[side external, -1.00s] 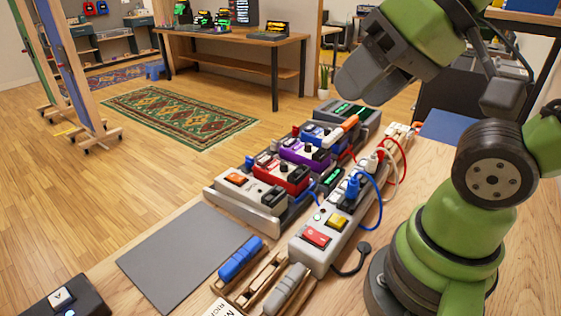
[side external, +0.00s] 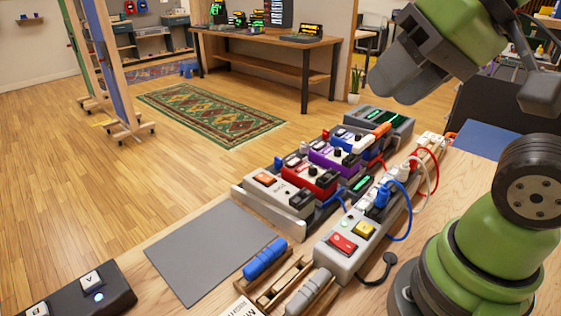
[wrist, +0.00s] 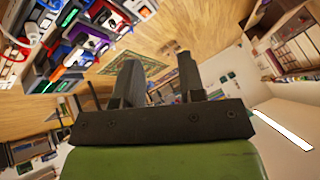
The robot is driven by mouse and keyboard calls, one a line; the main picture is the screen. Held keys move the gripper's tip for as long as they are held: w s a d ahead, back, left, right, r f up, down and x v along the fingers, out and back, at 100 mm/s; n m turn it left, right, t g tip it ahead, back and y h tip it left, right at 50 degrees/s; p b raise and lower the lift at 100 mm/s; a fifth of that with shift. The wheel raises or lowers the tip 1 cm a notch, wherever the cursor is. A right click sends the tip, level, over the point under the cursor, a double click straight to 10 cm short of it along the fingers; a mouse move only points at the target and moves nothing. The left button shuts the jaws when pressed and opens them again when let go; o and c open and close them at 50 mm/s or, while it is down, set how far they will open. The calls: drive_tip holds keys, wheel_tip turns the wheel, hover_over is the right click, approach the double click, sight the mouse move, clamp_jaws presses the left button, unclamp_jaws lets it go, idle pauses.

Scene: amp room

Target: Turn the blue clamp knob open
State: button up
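No part is clearly recognisable as a blue clamp knob in either view. In the side external view a blue ribbed grip (side external: 264,258) lies in a wooden holder (side external: 290,274) at the front of the bench, beside a similar grey grip (side external: 308,293). I cannot tell whether the blue one is the clamp knob. My gripper (side external: 390,84) is raised at the upper right, well above the bench and apart from everything on it. In the wrist view its two fingers (wrist: 158,70) stand apart with nothing between them.
A pedalboard with several coloured pedals (side external: 322,178) fills the middle of the bench. A grey power strip (side external: 342,258) with red and yellow switches and looping cables runs beside it. A bare grey mat (side external: 215,250) lies front left; a black switch box (side external: 85,296) is at lower left.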

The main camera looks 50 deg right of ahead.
drive_tip(key=w+d+r+m+g, duration=0.2)
drive_tip(key=w+r+m, duration=0.15)
drive_tip(key=w, duration=0.85)
drive_tip(key=m+g+h, duration=0.2)
drive_tip(key=m+g, duration=0.3)
drive_tip(key=m, duration=0.5)
hover_over(279, 158)
wheel_tip(279, 158, down, 22)
drive_tip(key=r, duration=0.1)
wheel_tip(279, 158, down, 11)
drive_tip(key=shift+r, duration=0.15)
drive_tip(key=c, duration=0.7)
